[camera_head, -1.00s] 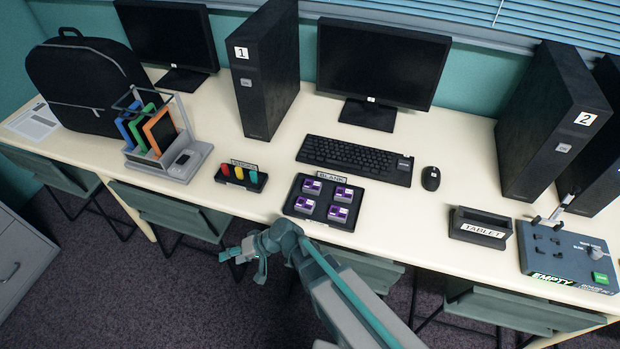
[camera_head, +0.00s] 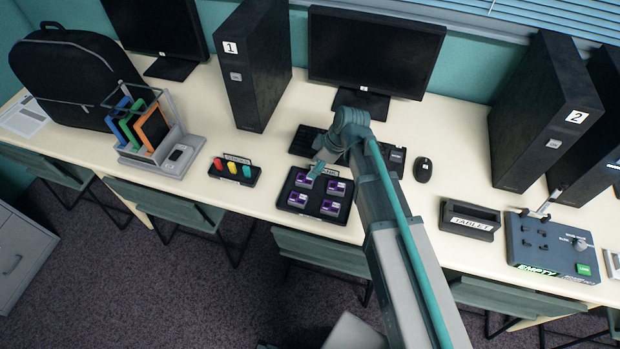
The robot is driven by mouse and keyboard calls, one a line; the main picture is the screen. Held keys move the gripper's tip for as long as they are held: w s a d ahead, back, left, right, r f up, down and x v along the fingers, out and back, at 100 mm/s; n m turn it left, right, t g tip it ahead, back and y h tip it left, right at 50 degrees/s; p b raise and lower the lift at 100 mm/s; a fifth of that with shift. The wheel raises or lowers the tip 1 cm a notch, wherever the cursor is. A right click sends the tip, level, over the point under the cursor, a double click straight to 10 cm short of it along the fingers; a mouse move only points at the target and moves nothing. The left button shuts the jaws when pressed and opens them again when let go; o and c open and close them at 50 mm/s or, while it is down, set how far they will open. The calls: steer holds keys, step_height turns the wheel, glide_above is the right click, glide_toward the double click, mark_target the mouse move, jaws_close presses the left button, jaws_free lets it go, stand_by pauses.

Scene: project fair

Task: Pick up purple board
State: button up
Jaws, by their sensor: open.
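Several purple boards sit in a black tray (camera_head: 313,211) near the front edge of the table. The front-left purple board (camera_head: 298,200), the front-right purple board (camera_head: 330,207), the back-right purple board (camera_head: 336,187) and the back-left purple board (camera_head: 303,180) show. My gripper (camera_head: 316,171) is open and hangs over the back part of the tray, close to the back-left board and partly in front of the tray's label. I cannot tell whether it touches anything.
A keyboard (camera_head: 302,141) lies behind, partly hidden by my arm. A tablet stand (camera_head: 469,217) and a control box (camera_head: 549,247) are to the right.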

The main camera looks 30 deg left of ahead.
mark_target(305, 179)
steer(key=shift+p+x, duration=1.45)
steer(key=shift+x, duration=2.65)
steer(key=shift+s, duration=0.1)
steer(key=c, duration=0.9)
steer(key=shift+o, duration=0.2)
steer(key=shift+r, duration=0.2)
